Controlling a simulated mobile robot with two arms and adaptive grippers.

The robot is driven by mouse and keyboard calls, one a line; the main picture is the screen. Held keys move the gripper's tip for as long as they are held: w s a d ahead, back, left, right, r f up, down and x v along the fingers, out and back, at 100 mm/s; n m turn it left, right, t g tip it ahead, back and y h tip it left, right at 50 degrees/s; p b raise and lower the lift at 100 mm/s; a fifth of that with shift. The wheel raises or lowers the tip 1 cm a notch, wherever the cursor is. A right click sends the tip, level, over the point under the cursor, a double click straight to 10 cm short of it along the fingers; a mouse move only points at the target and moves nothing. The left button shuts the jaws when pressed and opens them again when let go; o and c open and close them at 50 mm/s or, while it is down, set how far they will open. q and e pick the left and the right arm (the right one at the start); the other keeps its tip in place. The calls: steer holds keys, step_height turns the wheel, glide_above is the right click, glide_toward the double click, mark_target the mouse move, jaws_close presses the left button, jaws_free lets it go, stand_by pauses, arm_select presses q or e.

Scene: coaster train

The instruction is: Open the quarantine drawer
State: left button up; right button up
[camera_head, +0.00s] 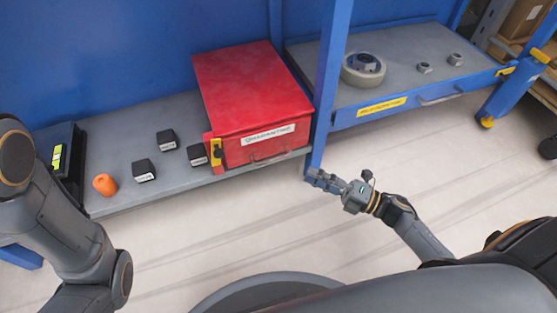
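The red quarantine drawer box (239,88) stands on the grey workbench (120,140) against the blue back wall. The front looks closed. A yellow and black latch piece (216,152) sits at its left front corner. My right gripper (318,178) is in front of the bench, to the right of and a little below the handle, apart from it, pointing left. Its fingers are too small to tell open from shut. My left arm comes in at the left; its gripper is out of view.
Several small black blocks (168,140) and an orange piece (104,184) lie on the bench left of the box. A blue post (331,75) rises right of the box, close to my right gripper. A second bench (400,62) holds a round part (363,69). The floor in front is clear.

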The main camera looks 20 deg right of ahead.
steer(key=b+x, duration=0.3)
steer(key=x, duration=0.7)
steer(key=shift+w+a, duration=0.2)
jaws_close()
